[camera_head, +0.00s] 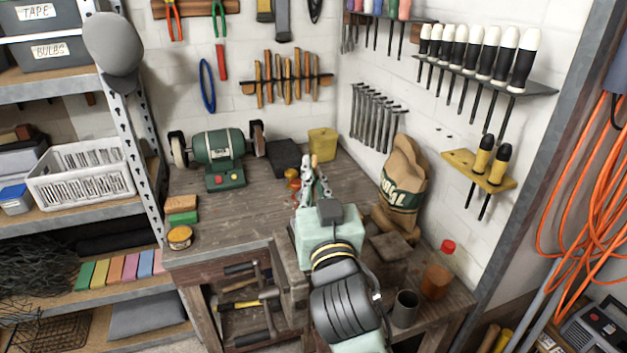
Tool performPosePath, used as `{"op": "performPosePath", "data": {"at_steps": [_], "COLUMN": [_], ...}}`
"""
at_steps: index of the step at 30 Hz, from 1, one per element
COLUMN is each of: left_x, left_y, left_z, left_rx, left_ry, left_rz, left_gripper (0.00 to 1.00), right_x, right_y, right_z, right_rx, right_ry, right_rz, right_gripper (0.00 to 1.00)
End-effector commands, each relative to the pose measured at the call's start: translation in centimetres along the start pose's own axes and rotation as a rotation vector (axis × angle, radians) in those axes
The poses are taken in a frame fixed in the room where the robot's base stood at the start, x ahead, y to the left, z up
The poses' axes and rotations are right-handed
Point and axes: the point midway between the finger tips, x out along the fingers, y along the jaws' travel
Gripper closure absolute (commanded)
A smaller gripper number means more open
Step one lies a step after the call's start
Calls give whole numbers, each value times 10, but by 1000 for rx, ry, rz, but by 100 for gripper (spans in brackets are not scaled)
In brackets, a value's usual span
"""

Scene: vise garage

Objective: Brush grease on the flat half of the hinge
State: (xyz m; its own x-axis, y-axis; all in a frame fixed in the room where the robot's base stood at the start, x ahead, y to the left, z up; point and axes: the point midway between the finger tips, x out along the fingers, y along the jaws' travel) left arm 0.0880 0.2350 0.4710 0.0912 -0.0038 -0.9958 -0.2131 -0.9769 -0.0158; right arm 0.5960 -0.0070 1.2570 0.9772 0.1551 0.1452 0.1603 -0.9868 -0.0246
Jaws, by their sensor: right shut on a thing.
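My right arm reaches in from the bottom over the workbench (225,215). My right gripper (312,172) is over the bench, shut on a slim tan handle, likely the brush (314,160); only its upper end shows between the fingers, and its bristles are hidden. A small orange round item (292,175) lies just left of the fingers; I cannot tell what it is. A tin with a yellowish top (180,236) stands at the bench's front left corner. I cannot make out the hinge; my arm covers part of the bench. My left gripper is out of view.
A green bench grinder (220,155) stands at the back left. A dark block (285,157) and yellow box (323,143) are behind the gripper. A paper sack (404,180), a red-capped bottle (437,275) and a grey cup (404,308) are on the right. The bench's left middle is clear.

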Motion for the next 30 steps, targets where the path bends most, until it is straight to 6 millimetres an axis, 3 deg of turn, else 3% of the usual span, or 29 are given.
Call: {"op": "performPosePath", "data": {"at_steps": [13,30], "left_x": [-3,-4], "left_y": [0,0], "left_z": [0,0], "left_rx": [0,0], "left_ry": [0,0], "left_rz": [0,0], "left_gripper": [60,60], "right_x": [-14,2], "right_y": [2,0], "right_z": [0,0], "right_rx": [-1,-1], "right_ry": [-4,-2], "right_rz": [0,0], "right_gripper": [100,100]}}
